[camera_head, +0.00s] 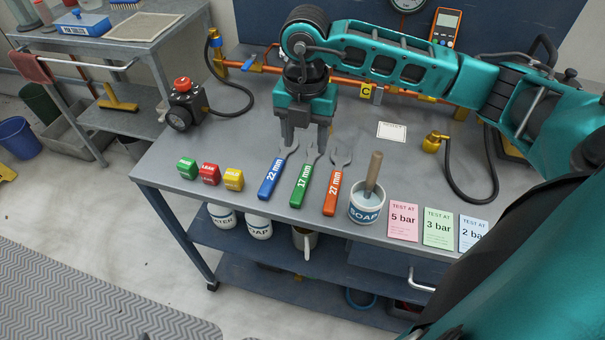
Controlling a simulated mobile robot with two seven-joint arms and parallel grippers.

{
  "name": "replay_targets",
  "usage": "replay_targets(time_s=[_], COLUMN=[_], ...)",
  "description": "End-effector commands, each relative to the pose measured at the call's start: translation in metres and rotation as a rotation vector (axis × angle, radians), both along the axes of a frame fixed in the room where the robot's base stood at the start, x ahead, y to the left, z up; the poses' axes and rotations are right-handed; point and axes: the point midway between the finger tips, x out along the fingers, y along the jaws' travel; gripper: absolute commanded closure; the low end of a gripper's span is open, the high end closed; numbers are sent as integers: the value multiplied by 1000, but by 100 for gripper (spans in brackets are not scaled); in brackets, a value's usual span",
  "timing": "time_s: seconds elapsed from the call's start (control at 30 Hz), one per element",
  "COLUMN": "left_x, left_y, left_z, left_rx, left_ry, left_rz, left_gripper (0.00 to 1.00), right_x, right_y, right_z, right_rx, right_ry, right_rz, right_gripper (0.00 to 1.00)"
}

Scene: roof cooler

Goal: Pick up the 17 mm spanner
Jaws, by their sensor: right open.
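The 17 mm spanner (303,187) has a green handle and lies on the grey workbench (240,140). The 22 mm spanner (271,181) with a blue handle lies to its left. The 27 mm spanner (333,194) with an orange-red handle lies to its right. My right gripper (305,143) points down at the head end of the spanners, its fingers apart and nothing seen between them. The fingers show close to the heads of the 22 mm and 17 mm spanners; I cannot tell the exact height. My left gripper is not in view.
A soap pot (366,205) with an upright brush stands right of the spanners. Green, red and yellow blocks (209,174) stand to the left. Test cards (403,222) lie at the front right. An orange pipe (262,69) runs along the back.

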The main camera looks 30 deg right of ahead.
Motion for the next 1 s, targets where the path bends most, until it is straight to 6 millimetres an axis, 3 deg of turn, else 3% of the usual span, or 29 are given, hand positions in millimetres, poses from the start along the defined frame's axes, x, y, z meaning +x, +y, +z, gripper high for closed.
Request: replay_targets(time_s=[0.2, 0.43, 0.7, 1.0], left_x=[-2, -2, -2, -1], left_y=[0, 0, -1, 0], left_z=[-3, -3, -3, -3], left_rx=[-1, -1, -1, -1], left_ry=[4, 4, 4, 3], left_rz=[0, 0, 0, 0], left_gripper=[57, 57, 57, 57], right_x=[-1, 0, 2, 2], right_y=[1, 1, 1, 1], right_z=[-40, -57, -96, -103], right_rx=[4, 6, 6, 6], right_ry=[5, 2, 2, 1], right_rz=[3, 4, 5, 6], right_gripper=[45, 45, 45, 45])
